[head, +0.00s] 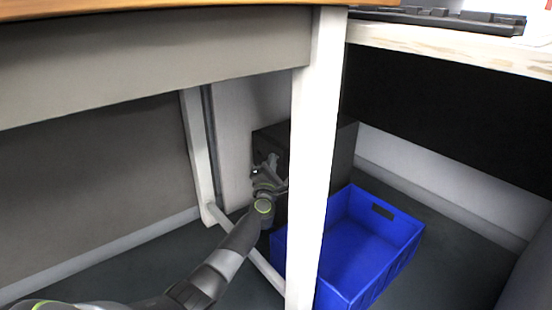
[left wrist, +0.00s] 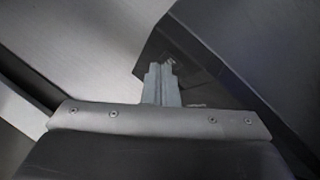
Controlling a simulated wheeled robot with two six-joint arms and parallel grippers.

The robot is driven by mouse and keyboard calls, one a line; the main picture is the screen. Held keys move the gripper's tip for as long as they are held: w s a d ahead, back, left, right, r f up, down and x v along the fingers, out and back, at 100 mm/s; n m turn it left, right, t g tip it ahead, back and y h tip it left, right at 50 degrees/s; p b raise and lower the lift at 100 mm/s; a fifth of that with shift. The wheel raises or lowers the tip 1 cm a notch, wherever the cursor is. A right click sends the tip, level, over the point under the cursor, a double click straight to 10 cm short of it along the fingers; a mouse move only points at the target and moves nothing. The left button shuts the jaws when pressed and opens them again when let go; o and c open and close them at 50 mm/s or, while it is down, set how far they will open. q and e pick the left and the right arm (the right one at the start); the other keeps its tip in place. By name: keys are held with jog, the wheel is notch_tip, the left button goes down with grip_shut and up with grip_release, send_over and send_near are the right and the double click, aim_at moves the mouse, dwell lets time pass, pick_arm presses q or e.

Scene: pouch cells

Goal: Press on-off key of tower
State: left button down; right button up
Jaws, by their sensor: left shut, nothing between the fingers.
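The tower (head: 345,147) is a black box under the desk, partly hidden behind a white table leg. It also shows in the left wrist view as a dark face (left wrist: 190,62) beyond the fingers. My left gripper (head: 262,172) is shut and empty, with its fingertips at or very near the tower's front; I cannot tell if they touch. In the left wrist view the closed fingers (left wrist: 168,68) point at the dark face. The on-off key cannot be made out; the fingers may cover it. My right gripper is not in view.
A white table leg (head: 315,150) stands just right of my left gripper, with a low crossbar (head: 262,262) running back to a rear leg (head: 197,150). An empty blue crate (head: 385,260) sits on the floor in front of the tower. The tabletop (head: 160,12) hangs above my arm.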

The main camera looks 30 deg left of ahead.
pick_arm(q)
jog(key=shift+s, duration=0.1)
jog(key=shift+s+a+p, duration=0.3)
jog(key=shift+s+p, duration=0.3)
jog(key=shift+s, duration=0.05)
jog(key=s+p, duration=0.1)
jog(key=s+a, duration=0.1)
jog(key=s, duration=0.1)
jog(key=s+a+p, duration=0.1)
jog(key=shift+s+p, duration=0.3)
jog(key=shift+s, duration=0.05)
dwell(0.9)
